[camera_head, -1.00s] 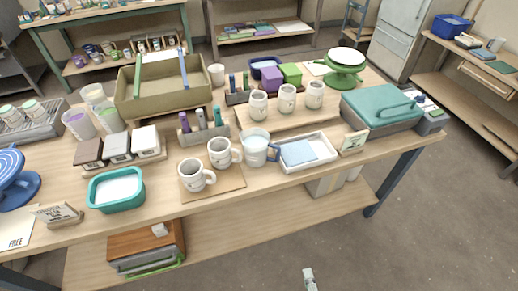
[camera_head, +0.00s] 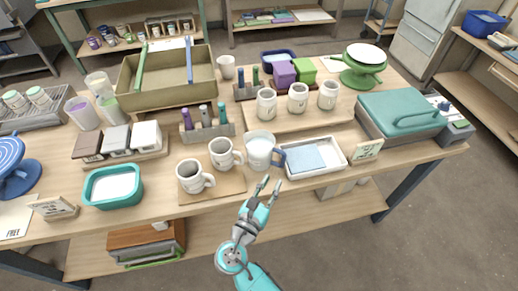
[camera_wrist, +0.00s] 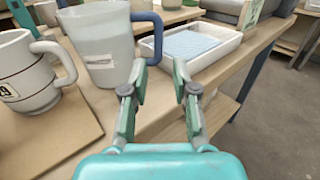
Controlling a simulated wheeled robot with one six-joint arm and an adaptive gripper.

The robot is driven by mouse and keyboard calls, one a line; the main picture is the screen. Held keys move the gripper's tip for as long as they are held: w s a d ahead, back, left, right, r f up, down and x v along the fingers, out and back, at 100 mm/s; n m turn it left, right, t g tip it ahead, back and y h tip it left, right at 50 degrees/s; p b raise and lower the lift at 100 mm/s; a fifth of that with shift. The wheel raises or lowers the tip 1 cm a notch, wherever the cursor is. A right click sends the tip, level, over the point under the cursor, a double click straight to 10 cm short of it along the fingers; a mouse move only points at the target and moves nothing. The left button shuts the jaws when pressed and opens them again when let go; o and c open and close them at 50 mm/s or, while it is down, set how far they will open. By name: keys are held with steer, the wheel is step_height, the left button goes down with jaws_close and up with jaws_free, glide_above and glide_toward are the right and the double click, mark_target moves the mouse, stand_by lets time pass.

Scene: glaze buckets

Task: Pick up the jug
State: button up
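The jug (camera_head: 259,149) is a translucent, whitish vessel with a blue handle, upright near the front edge of the table. In the wrist view the jug (camera_wrist: 103,45) shows a small label, and its blue handle (camera_wrist: 152,47) is on its right side.
Two white mugs (camera_head: 192,176) (camera_head: 224,154) stand on a board left of the jug. A white tray (camera_head: 333,164) with a pale blue slab lies close on its right. A row of white cups (camera_head: 298,97) stands behind. Floor is open in front of the table.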

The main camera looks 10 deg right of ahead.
mark_target(283, 161)
steer(key=x, duration=0.4)
steer(key=shift+w+d, duration=0.25)
steer(key=shift+r+x, duration=0.1)
steer(key=shift+x, duration=1.25)
steer(key=shift+r+x, duration=0.15)
steer(key=shift+x, duration=1.15)
steer(key=shift+w+a, duration=0.1)
jaws_close()
